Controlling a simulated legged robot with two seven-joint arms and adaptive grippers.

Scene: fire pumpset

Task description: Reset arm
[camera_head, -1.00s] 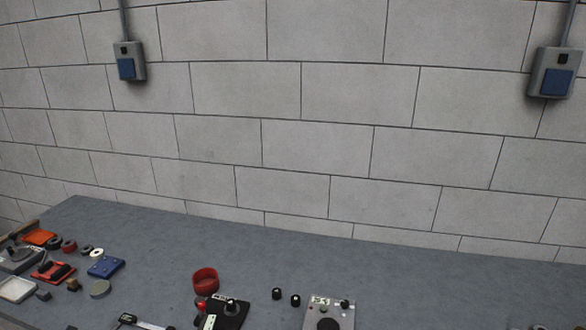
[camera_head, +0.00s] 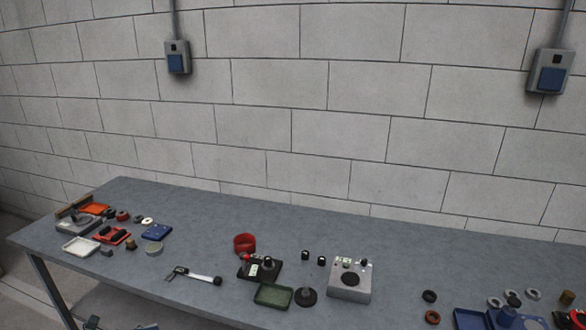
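Neither of my arms nor grippers can be made out in the head view. The grey workbench (camera_head: 190,208) runs along the block wall, with its left end and one leg in view. On it, near the middle, are a grey box with a round black part (camera_head: 350,281), a black base with a red knob (camera_head: 260,268), a red ring-shaped cup (camera_head: 245,243) and a green tray (camera_head: 273,295). A tool with a white handle (camera_head: 194,276) lies to their left.
A white tray (camera_head: 81,246), a red item (camera_head: 113,236) and a blue plate (camera_head: 157,232) lie at the bench's left end. Several rings and a blue item (camera_head: 470,319) are at the lower right. Two switch boxes (camera_head: 178,57) (camera_head: 551,72) hang on the wall.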

